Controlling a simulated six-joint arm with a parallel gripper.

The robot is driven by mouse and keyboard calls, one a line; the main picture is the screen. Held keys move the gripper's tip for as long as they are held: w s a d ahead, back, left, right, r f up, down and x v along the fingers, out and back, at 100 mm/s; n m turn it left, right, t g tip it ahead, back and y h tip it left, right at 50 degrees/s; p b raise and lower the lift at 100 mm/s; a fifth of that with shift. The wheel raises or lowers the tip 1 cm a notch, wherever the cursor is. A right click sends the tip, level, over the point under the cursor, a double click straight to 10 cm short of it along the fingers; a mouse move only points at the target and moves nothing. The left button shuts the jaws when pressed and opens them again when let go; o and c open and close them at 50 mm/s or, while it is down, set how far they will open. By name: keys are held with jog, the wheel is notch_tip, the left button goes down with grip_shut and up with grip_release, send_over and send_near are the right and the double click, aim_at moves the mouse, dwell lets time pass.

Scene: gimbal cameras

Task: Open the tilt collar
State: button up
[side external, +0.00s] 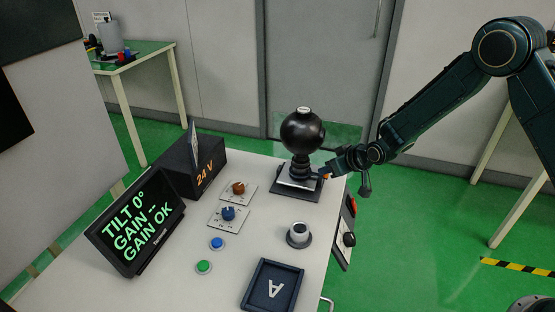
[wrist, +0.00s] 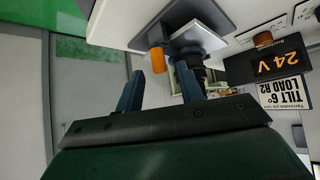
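The gimbal camera, a black ball (side external: 302,131) on a short ribbed neck (side external: 300,168), stands upright on a square base at the table's back right. An orange knob (wrist: 157,60) sticks out beside the neck. It is most likely the tilt collar's handle, but I cannot be sure. My gripper (side external: 328,175) is just right of the neck. In the wrist view my gripper (wrist: 158,88) is open, its two fingers apart. The orange knob is ahead of the gap between them, and no contact shows. The collar itself is partly hidden. The screen (side external: 136,222) reads TILT 0°, GAIN -, GAIN OK.
A black 24 V box (side external: 190,167) stands left of the gimbal camera. Orange (side external: 238,188) and blue (side external: 228,213) dials, blue and green buttons, a round socket (side external: 299,234) and an "A" tray (side external: 246,284) sit in front. Red and black controls are on the table's right side.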

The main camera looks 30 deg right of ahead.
jog(key=shift+x, duration=1.4)
grip_shut()
